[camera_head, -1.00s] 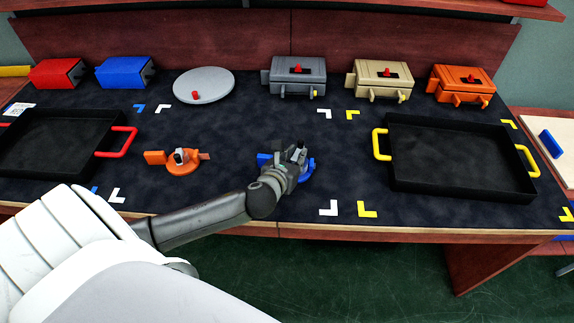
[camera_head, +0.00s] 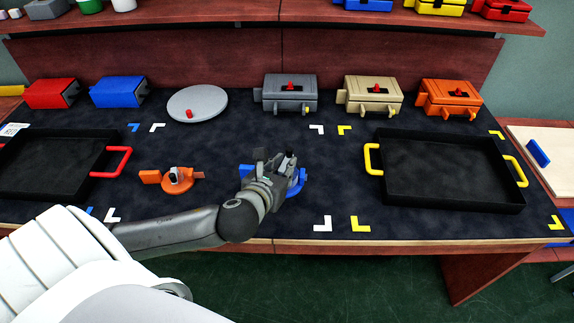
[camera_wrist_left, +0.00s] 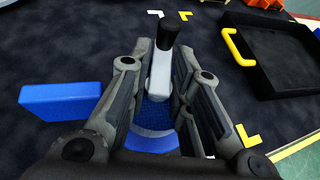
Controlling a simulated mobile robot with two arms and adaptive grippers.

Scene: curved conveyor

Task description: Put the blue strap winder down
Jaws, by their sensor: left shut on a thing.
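The blue strap winder (camera_head: 296,186) is on or just above the dark mat near the middle of the table; I cannot tell whether it touches. My left gripper (camera_head: 277,166) is over it, shut on it, and hides much of it. In the left wrist view the left gripper (camera_wrist_left: 163,95) has its fingers on both sides of the winder's grey and black crank. The winder's blue disc (camera_wrist_left: 152,140) and its flat blue block (camera_wrist_left: 60,101) show there too. My right gripper is not in view.
An orange strap winder (camera_head: 177,180) lies to the left. A black tray with red handles (camera_head: 117,162) is at far left, and one with yellow handles (camera_head: 453,205) at right. Grey (camera_head: 290,95), tan (camera_head: 372,97) and orange (camera_head: 450,98) boxes stand behind. Mat between is clear.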

